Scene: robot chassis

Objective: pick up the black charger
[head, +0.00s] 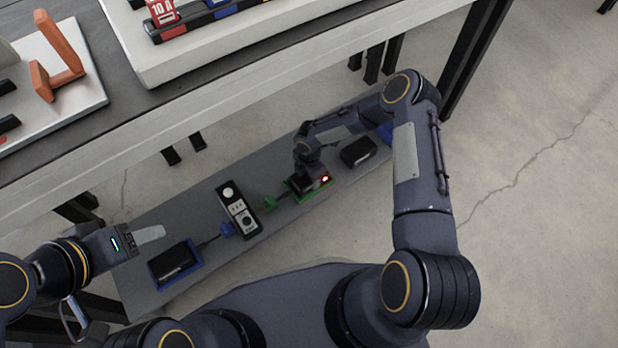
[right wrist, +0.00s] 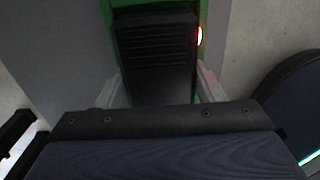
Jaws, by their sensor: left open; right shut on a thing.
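The black charger (right wrist: 155,55) is a ribbed black block in a green holder (right wrist: 205,15). A red light glows at its right side in the right wrist view. My right gripper (right wrist: 160,88) is shut on the charger, one pale finger on each side. In the head view the right gripper (head: 312,178) is over the green holder (head: 298,196) on the low grey shelf and partly hides the charger. Whether the charger is lifted off the holder, I cannot tell. My left gripper (head: 148,234) is open and empty, near the shelf's left end.
On the grey shelf (head: 200,200) are a blue tray (head: 196,278) with a black block, a black-and-white control box (head: 237,208), a green plug (head: 270,203) and another black block (head: 358,152). The table (head: 200,122) overhangs the shelf's far side. Open floor lies right.

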